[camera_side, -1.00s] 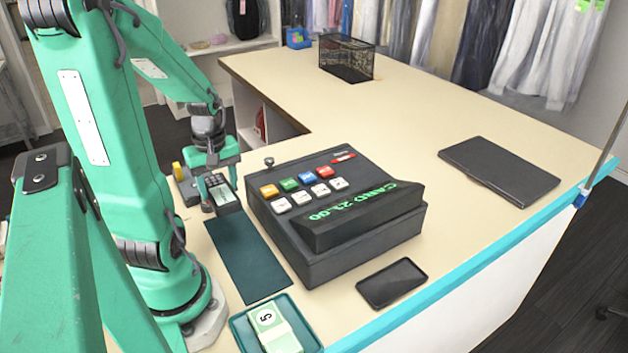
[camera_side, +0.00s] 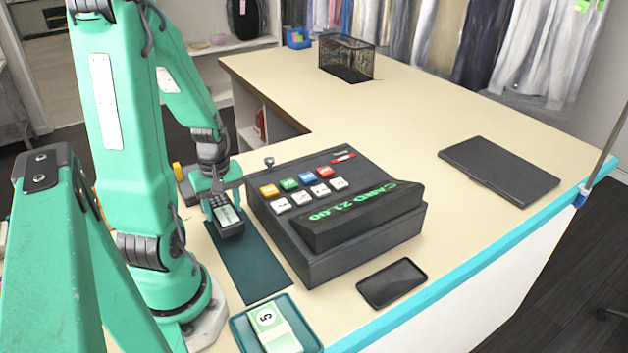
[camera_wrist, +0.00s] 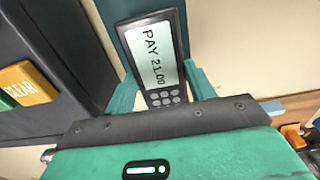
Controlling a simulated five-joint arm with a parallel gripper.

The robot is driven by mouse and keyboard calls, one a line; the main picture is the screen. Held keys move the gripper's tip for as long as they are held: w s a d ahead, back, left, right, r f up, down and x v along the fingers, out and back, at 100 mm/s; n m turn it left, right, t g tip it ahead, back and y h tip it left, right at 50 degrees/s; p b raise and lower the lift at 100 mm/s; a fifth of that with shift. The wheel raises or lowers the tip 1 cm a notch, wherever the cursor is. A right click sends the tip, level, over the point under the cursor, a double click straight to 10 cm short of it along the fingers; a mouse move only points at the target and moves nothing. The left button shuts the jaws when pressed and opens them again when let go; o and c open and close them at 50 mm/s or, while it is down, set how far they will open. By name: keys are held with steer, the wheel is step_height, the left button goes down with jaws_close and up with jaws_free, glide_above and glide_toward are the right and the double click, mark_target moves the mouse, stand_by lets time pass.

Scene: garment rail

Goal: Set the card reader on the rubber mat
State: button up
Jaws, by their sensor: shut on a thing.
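The card reader (camera_side: 229,218) is a small dark device with a pale screen and a keypad. My gripper (camera_side: 217,203) is shut on it and holds it over the far end of the mat. In the wrist view the card reader (camera_wrist: 157,55) sits between my fingers, its screen reading "PAY 21.00". The rubber mat (camera_side: 252,272) is a dark teal strip lying flat on the counter, left of the cash register. In the wrist view, part of the mat (camera_wrist: 112,10) shows behind the reader. I cannot tell exactly how high the reader is above the mat.
The black cash register (camera_side: 330,255) stands close along the mat's right side. A teal tray (camera_side: 242,335) with banknotes (camera_side: 275,328) lies just beyond the mat's near end. A dark phone-like slab (camera_side: 392,283), a closed laptop (camera_side: 500,170) and a wire basket (camera_side: 346,58) are farther away.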

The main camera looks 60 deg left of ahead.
steer(key=shift+f, duration=0.95)
steer(key=shift+f, duration=0.35)
stand_by(1.5)
steer(key=o, duration=1.6)
steer(key=shift+o, duration=0.2)
steer(key=shift+r, duration=0.2)
steer(key=shift+r, duration=2.35)
steer(key=shift+r, duration=0.1)
steer(key=shift+r, duration=2.35)
